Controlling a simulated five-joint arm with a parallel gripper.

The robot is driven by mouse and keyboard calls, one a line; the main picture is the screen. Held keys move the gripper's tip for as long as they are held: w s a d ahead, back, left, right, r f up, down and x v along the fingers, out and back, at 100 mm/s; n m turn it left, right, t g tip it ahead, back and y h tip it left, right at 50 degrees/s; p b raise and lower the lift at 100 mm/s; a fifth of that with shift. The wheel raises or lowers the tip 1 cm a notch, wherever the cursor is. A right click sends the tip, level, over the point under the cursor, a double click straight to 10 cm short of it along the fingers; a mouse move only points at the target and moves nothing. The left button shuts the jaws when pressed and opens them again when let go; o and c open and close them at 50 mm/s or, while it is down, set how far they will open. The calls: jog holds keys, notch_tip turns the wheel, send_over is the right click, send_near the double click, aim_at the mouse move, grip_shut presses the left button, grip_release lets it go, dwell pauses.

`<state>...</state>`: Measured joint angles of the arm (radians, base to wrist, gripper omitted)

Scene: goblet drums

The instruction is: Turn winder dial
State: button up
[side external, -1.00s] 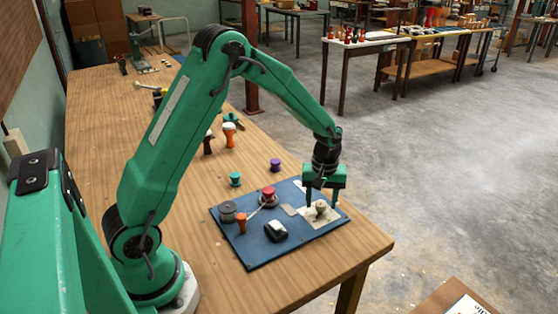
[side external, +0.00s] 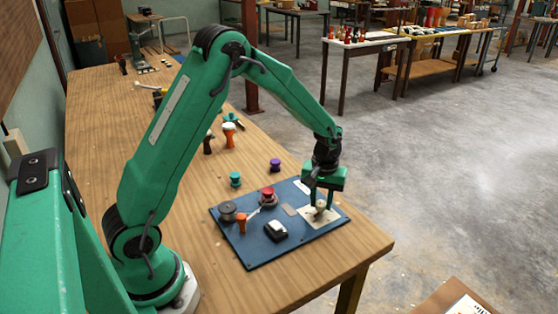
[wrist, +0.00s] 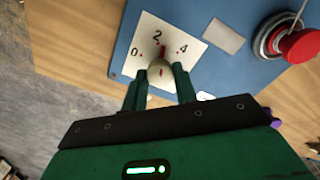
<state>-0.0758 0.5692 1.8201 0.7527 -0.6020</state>
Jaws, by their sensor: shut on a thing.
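The winder dial (wrist: 159,68) is a cream knob on a pale square plate (wrist: 192,35) marked 0, 2 and 4. A red pointer mark on the knob's side lies close to the 2. In the side external view the dial (side external: 321,205) stands at the right end of the blue board (side external: 258,247). My gripper (wrist: 160,77) is shut on the dial, one finger on either side of it. In the side external view my gripper (side external: 320,200) reaches down over the plate, and its fingers partly hide the knob.
The table's right edge is near.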

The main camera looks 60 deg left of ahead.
aim_at(321, 203)
jog(key=m, duration=0.4)
jog(key=shift+m, duration=0.3)
jog(key=m, duration=0.4)
jog(key=shift+m, duration=0.4)
jog(key=o, duration=1)
jog(key=shift+c, duration=0.2)
jog(key=shift+r, duration=0.1)
jog(key=shift+r, duration=3.8)
jog(key=shift+r, duration=0.15)
